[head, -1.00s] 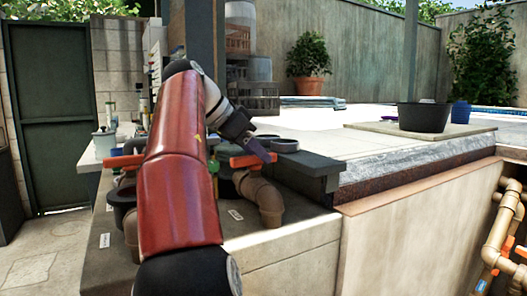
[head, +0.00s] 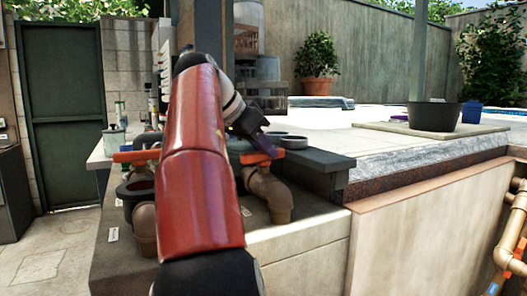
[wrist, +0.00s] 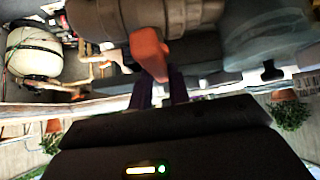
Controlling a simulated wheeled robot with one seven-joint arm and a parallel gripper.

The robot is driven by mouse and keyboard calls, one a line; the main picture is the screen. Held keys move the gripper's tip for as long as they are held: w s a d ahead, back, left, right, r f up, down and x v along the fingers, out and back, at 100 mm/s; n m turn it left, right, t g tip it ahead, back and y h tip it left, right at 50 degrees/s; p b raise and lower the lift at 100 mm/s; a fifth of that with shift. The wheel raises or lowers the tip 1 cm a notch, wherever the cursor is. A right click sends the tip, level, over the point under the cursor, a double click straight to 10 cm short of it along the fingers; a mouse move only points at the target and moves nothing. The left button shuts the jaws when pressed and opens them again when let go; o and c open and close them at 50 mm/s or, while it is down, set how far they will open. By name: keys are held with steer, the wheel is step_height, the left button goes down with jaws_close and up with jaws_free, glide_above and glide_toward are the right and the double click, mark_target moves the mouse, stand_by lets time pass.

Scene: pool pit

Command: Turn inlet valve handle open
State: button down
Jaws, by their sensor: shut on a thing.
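An orange valve handle (head: 254,158) sits on top of a brown pipe elbow (head: 270,190) at the counter's front edge. My gripper (head: 270,150) reaches down to this handle from the upper left. In the wrist view the orange handle (wrist: 150,52) runs down between the purple fingers of my gripper (wrist: 159,88), which are shut on it. A second orange valve handle (head: 135,157) lies crosswise on another brown pipe to the left. My arm hides part of the space between the two valves. The small labels are too small to read, so I cannot tell which valve is the inlet.
A raised stone deck with a dark edge (head: 310,160) stands close right of the held valve. A black tub (head: 433,116) and potted plant (head: 317,63) are farther back. Bottles and a cup (head: 114,138) stand left. More pipes lie in the right pit.

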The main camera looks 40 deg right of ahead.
steer(key=shift+n+t+b, duration=0.8)
steer(key=shift+n+t, duration=0.8)
steer(key=shift+n, duration=0.5)
steer(key=c, duration=1.3)
jaws_free()
steer(key=shift+p+v, duration=0.8)
steer(key=shift+v, duration=3.1)
steer(key=shift+d, duration=0.1)
